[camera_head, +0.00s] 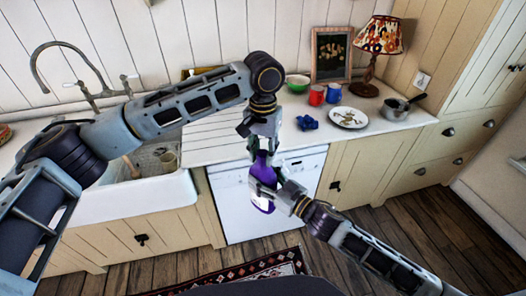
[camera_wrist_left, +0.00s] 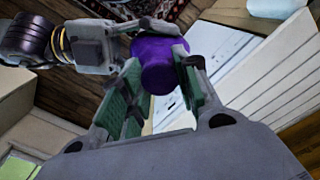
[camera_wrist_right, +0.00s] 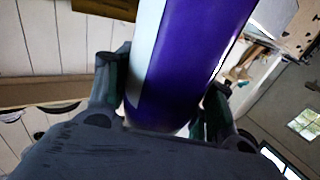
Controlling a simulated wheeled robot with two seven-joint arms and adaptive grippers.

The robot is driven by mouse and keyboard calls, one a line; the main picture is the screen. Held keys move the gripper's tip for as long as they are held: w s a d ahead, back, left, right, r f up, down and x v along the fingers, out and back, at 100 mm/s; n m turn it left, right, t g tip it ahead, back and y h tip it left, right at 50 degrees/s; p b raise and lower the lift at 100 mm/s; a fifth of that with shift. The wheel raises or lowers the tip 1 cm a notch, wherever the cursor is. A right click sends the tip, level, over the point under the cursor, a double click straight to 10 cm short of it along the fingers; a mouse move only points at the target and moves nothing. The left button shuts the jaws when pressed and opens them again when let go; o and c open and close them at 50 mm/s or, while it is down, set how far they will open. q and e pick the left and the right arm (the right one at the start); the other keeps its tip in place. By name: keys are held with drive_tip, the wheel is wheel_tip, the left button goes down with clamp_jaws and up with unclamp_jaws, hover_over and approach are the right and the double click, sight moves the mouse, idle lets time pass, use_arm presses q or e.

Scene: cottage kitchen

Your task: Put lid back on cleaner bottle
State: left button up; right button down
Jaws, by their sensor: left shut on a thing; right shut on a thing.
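The purple and white cleaner bottle (camera_head: 264,206) is held in the air in front of the white dishwasher front. My right gripper (camera_head: 267,186) is shut around its body; the bottle (camera_wrist_right: 185,60) fills the space between its fingers in the right wrist view. My left gripper (camera_head: 262,148) is right above, pointing down, shut on a purple piece at the bottle's top, which looks like the lid (camera_head: 262,156). In the left wrist view purple (camera_wrist_left: 157,62) shows between the left fingers, close to my right gripper. Whether lid and bottle touch or are apart cannot be told.
The counter behind holds a blue crumpled item (camera_head: 307,123), a patterned plate (camera_head: 348,117), red (camera_head: 316,95) and blue (camera_head: 334,93) mugs, a green bowl (camera_head: 298,83), a saucepan (camera_head: 394,108) and a lamp (camera_head: 379,38). The sink (camera_head: 150,195) is at left. Floor space is clear at right.

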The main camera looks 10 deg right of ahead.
use_arm(q)
drive_tip(key=m, duration=1)
drive_tip(key=shift+m, duration=0.3)
drive_tip(key=m, duration=0.3)
drive_tip(key=shift+m, duration=0.3)
drive_tip(key=o, duration=1.1)
drive_tip(key=shift+r, duration=2.2)
drive_tip(key=shift+r, duration=0.1)
